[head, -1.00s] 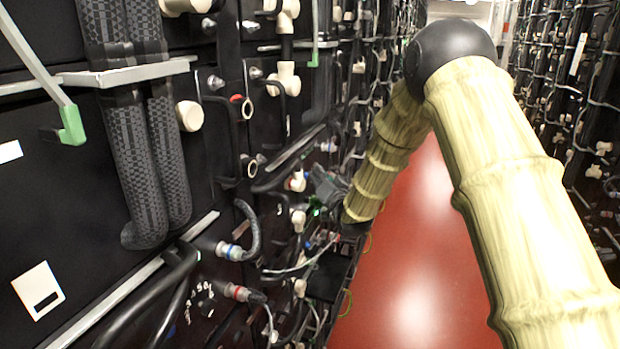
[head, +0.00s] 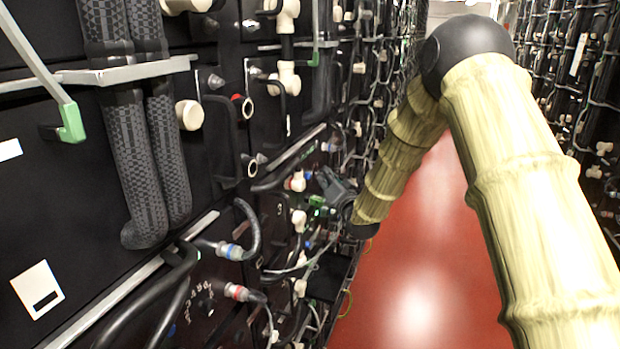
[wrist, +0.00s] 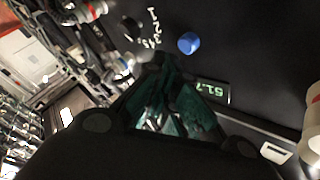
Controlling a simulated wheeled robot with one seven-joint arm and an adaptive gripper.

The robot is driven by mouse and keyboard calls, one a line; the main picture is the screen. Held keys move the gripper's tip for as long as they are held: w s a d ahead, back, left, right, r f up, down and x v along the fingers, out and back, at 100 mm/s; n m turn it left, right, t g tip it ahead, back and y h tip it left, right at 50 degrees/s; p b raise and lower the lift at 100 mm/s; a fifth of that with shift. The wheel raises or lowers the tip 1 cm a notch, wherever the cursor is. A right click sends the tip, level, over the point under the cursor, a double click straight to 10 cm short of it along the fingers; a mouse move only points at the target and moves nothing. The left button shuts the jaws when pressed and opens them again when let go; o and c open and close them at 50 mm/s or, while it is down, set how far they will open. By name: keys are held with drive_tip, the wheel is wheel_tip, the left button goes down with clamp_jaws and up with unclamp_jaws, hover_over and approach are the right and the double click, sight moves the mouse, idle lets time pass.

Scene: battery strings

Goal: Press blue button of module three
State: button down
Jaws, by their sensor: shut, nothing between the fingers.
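The blue button (wrist: 189,43) is a small round knob on a black module face in the wrist view, just beyond my gripper's tips and a little to their right. My gripper (wrist: 168,65) is shut and empty, with no clear contact with the button. In the head view my gripper (head: 328,184) is at the left rack, low in the aisle, and the button there is hidden or too small to tell. A faint digit 3 shows on a module face (head: 279,209) left of the gripper.
A lit display (wrist: 214,91) and a numbered dial (wrist: 131,25) sit near the button. Hoses and cables (head: 248,235) with connectors stick out from the left rack. The red aisle floor (head: 420,270) is clear; another rack (head: 570,90) lines the right.

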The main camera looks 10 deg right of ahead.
drive_tip(key=s+d, duration=0.1)
drive_tip(key=d, duration=0.1)
drive_tip(key=s+d, duration=0.1)
drive_tip(key=shift+s+d, duration=0.3)
drive_tip(key=shift+d, duration=0.05)
drive_tip(key=s+a+f+n+g+h, duration=0.1)
drive_tip(key=s+f+g, duration=0.2)
drive_tip(key=s+f, duration=0.6)
drive_tip(key=s+a+f+g+h, duration=0.1)
drive_tip(key=s+a+f+g, duration=0.15)
drive_tip(key=s+f, duration=0.75)
drive_tip(key=s+a+f+n+g, duration=0.1)
drive_tip(key=s+f+g, duration=0.25)
drive_tip(key=f, duration=1.15)
drive_tip(key=s+f+n+g, duration=0.1)
drive_tip(key=s+f+g, duration=0.2)
drive_tip(key=s, duration=1)
drive_tip(key=s+a+f+n+g+h, duration=0.1)
drive_tip(key=s+f+g, duration=0.2)
drive_tip(key=s, duration=1)
drive_tip(key=s+f+g, duration=0.4)
drive_tip(key=s+f, duration=0.4)
drive_tip(key=s, duration=0.5)
drive_tip(key=shift+s+a+n+h, duration=0.25)
drive_tip(key=shift+n+h, duration=0.15)
